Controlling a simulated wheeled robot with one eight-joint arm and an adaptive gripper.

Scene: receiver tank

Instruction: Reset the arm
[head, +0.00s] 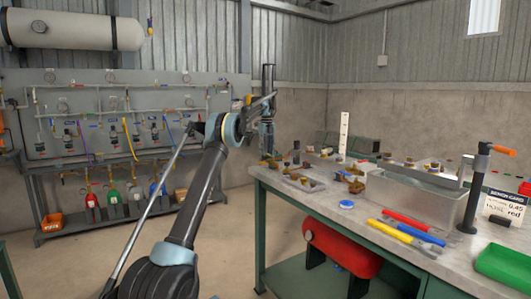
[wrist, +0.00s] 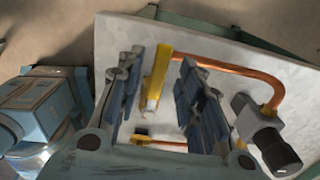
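My gripper (wrist: 160,62) is open in the wrist view, its blue-padded fingers wide apart. A yellow bar (wrist: 157,75) shows between the fingers, and I cannot tell whether it touches them; no grip on it shows. A copper-coloured bent tube (wrist: 236,68) runs behind the fingers to a dark fitting (wrist: 270,140) at the right. In the head view my arm (head: 205,180) reaches up and forward from the bottom centre, toward the far left corner of the workbench. My fingers cannot be made out clearly there.
The workbench (head: 330,198) at right holds a metal tray (head: 412,197), red, yellow and blue-handled tools (head: 412,231), a green tray (head: 505,264) and a dark post (head: 474,190). A red tank (head: 340,248) sits below. A gauge panel (head: 130,110) stands at left. Open floor (head: 220,225) lies between.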

